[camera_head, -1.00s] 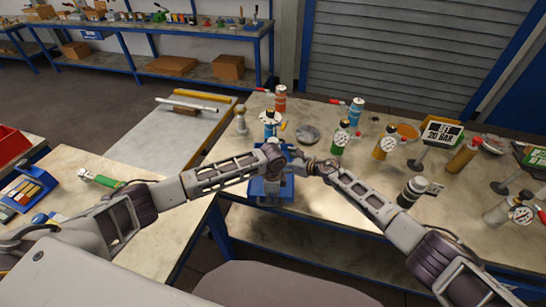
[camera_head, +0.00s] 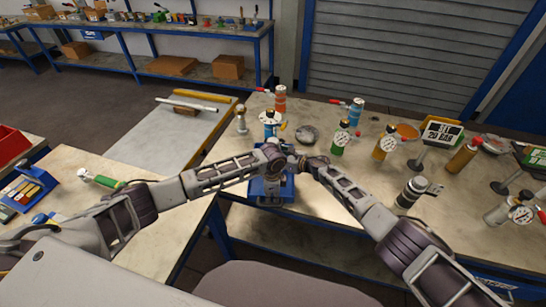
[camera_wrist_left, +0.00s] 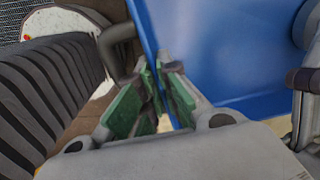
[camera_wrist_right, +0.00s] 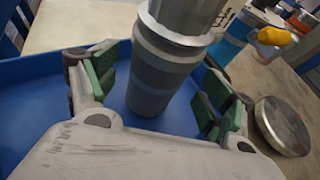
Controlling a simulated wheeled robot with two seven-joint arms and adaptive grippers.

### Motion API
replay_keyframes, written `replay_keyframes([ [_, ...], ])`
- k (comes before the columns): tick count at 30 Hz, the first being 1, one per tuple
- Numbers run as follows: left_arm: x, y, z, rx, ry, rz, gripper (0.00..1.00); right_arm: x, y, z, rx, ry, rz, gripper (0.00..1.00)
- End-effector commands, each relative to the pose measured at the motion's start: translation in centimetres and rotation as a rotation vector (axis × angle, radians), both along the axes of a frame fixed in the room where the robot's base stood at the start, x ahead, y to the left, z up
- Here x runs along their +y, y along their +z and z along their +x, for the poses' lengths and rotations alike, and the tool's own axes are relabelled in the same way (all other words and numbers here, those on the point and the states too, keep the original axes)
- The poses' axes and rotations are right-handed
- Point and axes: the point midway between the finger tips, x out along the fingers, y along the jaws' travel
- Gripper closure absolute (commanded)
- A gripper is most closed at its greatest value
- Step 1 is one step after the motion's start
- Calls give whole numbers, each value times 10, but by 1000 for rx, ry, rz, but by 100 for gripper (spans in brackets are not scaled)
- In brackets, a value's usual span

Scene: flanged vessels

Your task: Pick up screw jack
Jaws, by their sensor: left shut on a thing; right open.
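My right gripper (camera_wrist_right: 158,85) is open, with one finger on each side of the cylinder. My left gripper (camera_wrist_left: 163,82) is shut on what looks like the edge of the blue tray (camera_wrist_left: 215,45); the contact is partly hidden. In the head view the blue tray (camera_head: 257,188) is at the table's front edge, and my grippers mostly hide the cylinder.
A flat round metal disc (camera_wrist_right: 283,125) lies to the right. Behind the tray stands a blue vessel with a gauge (camera_head: 270,130). Green (camera_head: 341,137) and yellow (camera_head: 383,147) gauge vessels and a black-and-white cylinder (camera_head: 411,193) stand to the right.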

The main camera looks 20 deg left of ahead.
Motion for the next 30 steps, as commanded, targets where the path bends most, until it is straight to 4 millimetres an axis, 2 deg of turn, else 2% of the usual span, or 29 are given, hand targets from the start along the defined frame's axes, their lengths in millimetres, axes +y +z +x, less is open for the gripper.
replay_keyframes([
  [9,0,1,1,-1,0,-1,100,8,-3,1,2,2,1,18],
  [26,0,1,1,-1,0,-1,100,8,-4,1,1,2,-1,18],
  [30,0,0,1,-1,0,-1,100,8,-4,1,1,2,-1,34],
])
